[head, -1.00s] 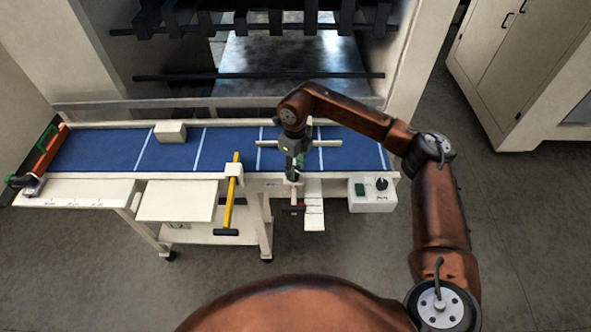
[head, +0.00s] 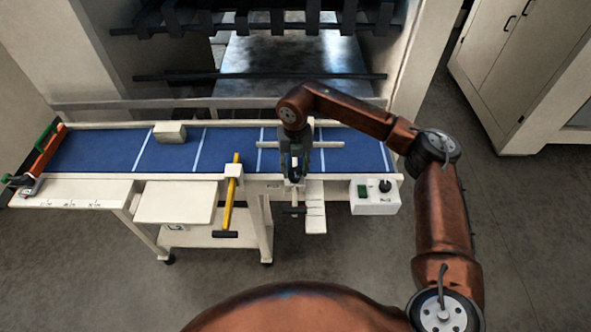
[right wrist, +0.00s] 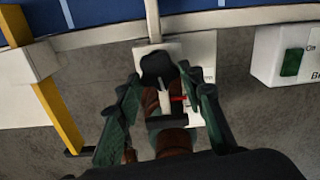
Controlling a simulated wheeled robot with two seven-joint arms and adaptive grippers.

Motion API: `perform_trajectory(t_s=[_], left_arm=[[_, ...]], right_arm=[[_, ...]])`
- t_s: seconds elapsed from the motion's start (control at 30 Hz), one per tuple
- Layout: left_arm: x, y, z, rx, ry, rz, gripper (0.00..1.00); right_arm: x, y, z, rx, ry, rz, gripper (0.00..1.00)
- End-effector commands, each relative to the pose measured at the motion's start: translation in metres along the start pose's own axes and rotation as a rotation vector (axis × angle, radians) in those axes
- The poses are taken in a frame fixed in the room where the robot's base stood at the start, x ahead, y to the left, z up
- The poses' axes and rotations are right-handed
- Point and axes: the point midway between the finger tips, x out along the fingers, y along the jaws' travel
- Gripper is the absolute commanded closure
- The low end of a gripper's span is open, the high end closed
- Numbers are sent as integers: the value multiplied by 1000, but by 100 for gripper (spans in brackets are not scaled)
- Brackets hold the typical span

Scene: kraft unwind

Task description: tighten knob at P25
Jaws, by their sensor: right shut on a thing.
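The dark lobed knob (right wrist: 158,68) sits on a pale block in the right wrist view, between the two green-black fingers of my right gripper (right wrist: 161,80). The gripper is shut on the knob. In the head view my right gripper (head: 295,172) is at the front edge of the blue-topped table and covers the knob. Below it a pale scale plate (head: 315,208) with dark lines hangs from the table edge; the plate also shows in the right wrist view (right wrist: 197,104). A red pointer (right wrist: 178,98) lies by the plate. I cannot read its value. My left gripper is not in view.
A yellow bar (head: 230,203) with a black end stands left of the gripper. A control box (head: 374,196) with a green switch and black dial is to the right. A pale block (head: 170,132) lies on the blue table top (head: 225,150). Machine rollers are behind.

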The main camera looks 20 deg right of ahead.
Motion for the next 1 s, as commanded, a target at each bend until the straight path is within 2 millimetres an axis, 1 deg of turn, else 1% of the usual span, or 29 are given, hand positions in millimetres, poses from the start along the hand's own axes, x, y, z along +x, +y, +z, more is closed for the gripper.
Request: perform_trajectory(t_s=[0.03, 0.3, 0.83, 0.87, 1.0], left_arm=[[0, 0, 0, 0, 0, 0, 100], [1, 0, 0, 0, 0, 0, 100], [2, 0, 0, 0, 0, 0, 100], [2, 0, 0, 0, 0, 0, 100], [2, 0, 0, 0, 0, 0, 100]], right_arm=[[-6, 1, 3, 25, -10, 6, 89], [-6, 1, 3, 111, -10, 6, 89], [-6, 2, 3, 128, -10, 6, 89], [-6, 2, 3, 128, -10, 6, 63], [-4, 1, 2, 127, -7, 4, 53]])
